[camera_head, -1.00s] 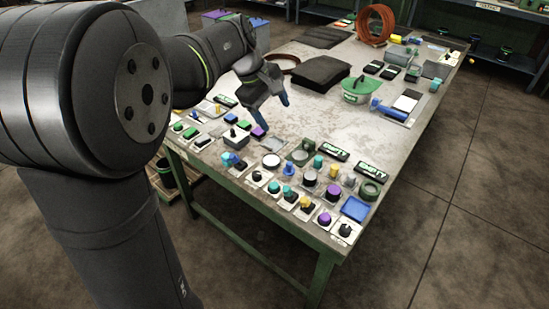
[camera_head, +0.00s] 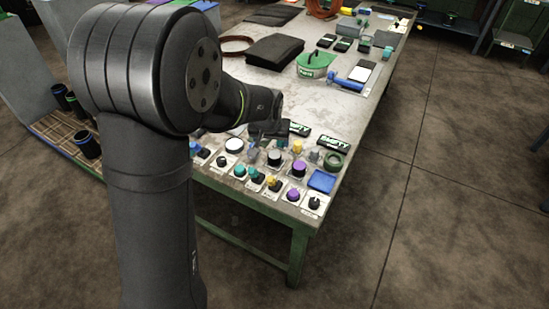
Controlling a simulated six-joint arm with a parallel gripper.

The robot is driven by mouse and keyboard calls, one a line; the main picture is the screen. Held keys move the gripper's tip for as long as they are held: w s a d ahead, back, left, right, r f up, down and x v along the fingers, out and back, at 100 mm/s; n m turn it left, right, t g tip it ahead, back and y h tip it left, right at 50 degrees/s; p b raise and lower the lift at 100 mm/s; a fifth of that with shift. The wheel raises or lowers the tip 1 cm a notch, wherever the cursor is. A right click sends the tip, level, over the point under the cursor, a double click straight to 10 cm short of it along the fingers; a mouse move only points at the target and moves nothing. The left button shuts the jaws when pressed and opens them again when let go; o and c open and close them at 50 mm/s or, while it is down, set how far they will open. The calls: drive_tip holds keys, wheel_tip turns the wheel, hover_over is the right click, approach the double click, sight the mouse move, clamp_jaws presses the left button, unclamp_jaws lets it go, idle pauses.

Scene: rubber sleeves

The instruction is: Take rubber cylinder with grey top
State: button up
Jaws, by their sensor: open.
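A short black cylinder with a greyish top (camera_head: 274,158) stands among the small parts near the front of the worktable. It is small in the picture, and its top shade is hard to judge. A similar cylinder with a purple top (camera_head: 299,167) stands just to its right. A white-topped round part (camera_head: 234,145) stands to its left. My gripper (camera_head: 275,131) is above and behind the grey-topped cylinder, apart from it as far as I can see. It is dark, open and seen small, with its fingers hard to make out.
Colored knobs and small parts crowd the table's front, with a blue tray (camera_head: 321,181) and green ring (camera_head: 333,161) at right. Black labelled blocks (camera_head: 325,143) lie behind. A green-topped container (camera_head: 315,65) and black mat (camera_head: 275,50) are farther back. The table's middle is clear.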

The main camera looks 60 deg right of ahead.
hover_over(274, 155)
drive_tip(key=a, duration=0.2)
drive_tip(key=f, duration=0.5)
drive_tip(key=shift+s+d, duration=0.15)
drive_tip(key=shift+s, duration=0.1)
drive_tip(key=shift+s+a+x, duration=0.1)
drive_tip(key=shift+x, duration=1.25)
drive_tip(key=shift+s+a+x, duration=0.1)
drive_tip(key=shift+x, duration=1.25)
drive_tip(key=shift+f, duration=0.1)
drive_tip(key=c, duration=1.1)
